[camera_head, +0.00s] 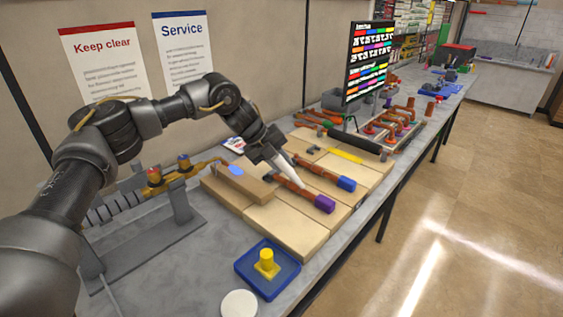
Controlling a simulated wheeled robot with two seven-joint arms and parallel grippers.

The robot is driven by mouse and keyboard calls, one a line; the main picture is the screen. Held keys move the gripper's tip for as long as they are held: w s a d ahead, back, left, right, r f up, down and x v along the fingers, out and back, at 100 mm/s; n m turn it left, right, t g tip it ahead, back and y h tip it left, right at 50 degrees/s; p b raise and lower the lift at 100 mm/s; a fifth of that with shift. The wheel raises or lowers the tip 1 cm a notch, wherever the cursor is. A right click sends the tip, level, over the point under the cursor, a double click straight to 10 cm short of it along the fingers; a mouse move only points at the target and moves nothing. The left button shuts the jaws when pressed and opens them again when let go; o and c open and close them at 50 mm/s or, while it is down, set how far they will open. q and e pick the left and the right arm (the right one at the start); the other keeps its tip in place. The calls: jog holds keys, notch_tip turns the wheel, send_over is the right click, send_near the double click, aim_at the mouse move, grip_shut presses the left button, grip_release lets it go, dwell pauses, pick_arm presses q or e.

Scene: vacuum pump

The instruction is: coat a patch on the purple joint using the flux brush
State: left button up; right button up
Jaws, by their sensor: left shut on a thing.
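The purple joint (325,204) is a purple end on a reddish-brown pipe lying on wooden blocks in the middle of the bench. My left gripper (269,152) is shut on a pale, tapering tool, which looks like the flux brush (286,170). The brush slants down to the right, its tip close to the brown pipe, just up-left of the purple end. I cannot tell whether the tip touches the pipe. The gripper hides the brush's upper end. My right gripper is out of view.
A blue-ended pipe (346,185) lies just behind the purple one. A blue tray (244,268) with a yellow piece (267,263) and a white round lid (239,304) are at the front. A metal stand (181,205) is at left; a black sign (368,62) stands behind.

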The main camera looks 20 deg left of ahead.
pick_arm(q)
jog(key=shift+w+a+r+p, duration=0.1)
jog(key=shift+w+a+p, duration=0.25)
jog(key=shift+a, duration=0.3)
jog(key=shift+w+a+p, duration=0.15)
jog(key=shift+a+p, duration=0.3)
jog(key=shift+a, duration=0.3)
jog(key=shift+f+p, duration=0.2)
jog(key=shift+p, duration=1.3)
jog(key=shift+s+d+r+p, duration=0.1)
jog(key=shift+s+d+p, duration=0.2)
jog(key=shift+d, duration=0.5)
jog(key=shift+s+d+r+p, duration=0.15)
jog(key=shift+s+d, duration=0.1)
jog(key=shift+d, duration=0.5)
